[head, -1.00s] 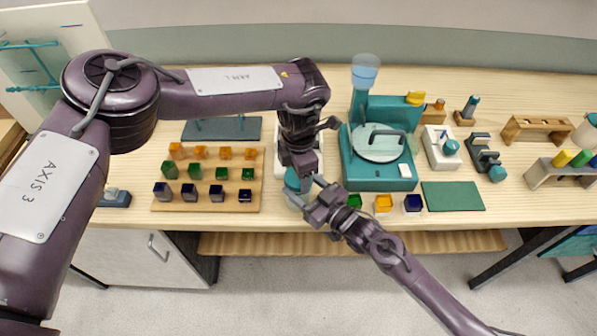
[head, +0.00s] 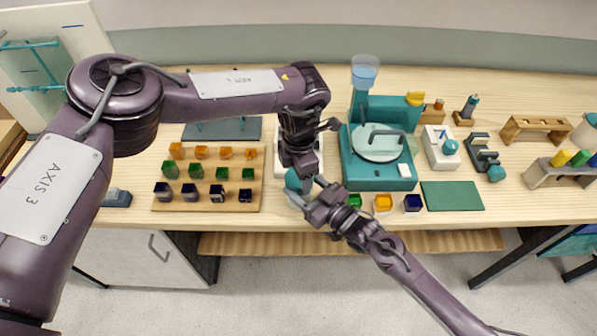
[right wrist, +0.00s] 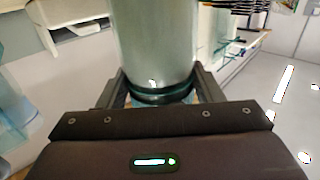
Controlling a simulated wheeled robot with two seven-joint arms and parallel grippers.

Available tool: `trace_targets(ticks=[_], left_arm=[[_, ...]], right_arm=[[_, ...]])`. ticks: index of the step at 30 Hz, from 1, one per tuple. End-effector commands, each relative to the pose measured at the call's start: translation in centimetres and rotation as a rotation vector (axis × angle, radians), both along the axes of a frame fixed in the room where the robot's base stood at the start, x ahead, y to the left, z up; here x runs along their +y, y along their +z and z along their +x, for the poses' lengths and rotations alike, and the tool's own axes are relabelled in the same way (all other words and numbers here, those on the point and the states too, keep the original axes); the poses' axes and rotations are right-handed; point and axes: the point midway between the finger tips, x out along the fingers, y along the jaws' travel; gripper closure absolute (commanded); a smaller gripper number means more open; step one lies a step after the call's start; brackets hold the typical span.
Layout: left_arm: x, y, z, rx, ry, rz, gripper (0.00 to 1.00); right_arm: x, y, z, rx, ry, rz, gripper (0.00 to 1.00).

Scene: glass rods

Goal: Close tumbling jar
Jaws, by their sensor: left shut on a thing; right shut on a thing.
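The tumbling jar is a pale, see-through cylinder (head: 296,199) at the table's front edge in the head view, mostly hidden by my grippers. A teal lid (head: 292,180) shows at its top. My left gripper (head: 303,174) comes down from above and is shut on the lid; its fingertips are hard to make out. My right gripper (head: 312,197) reaches in from the lower right and is shut on the jar. In the right wrist view the pale cylinder (right wrist: 152,45) stands between my right fingers (right wrist: 160,95), with a dark teal ring at its base.
A wooden board (head: 207,205) with rows of coloured cubes lies left of the jar. A teal machine (head: 378,180) with a round plate stands to the right. Several coloured cubes sit along the front edge beside a green mat (head: 452,196). A white device partly shows behind my left gripper.

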Motion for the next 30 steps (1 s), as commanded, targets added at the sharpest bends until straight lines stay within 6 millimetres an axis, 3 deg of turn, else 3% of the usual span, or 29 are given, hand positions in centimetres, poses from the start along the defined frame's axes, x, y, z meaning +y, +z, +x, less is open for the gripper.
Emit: trace_targets(ticks=[2,30], left_arm=[[0.48,-1.03,-0.18,0.002,0.001,0.011,0.79],[0.52,-0.51,-0.13,0.005,-0.003,0.009,0.8]], right_arm=[[0.44,0.41,-0.23,-0.011,0.013,0.011,0.81],[0.58,0.37,-0.35,-0.009,0.016,0.012,0.81]])
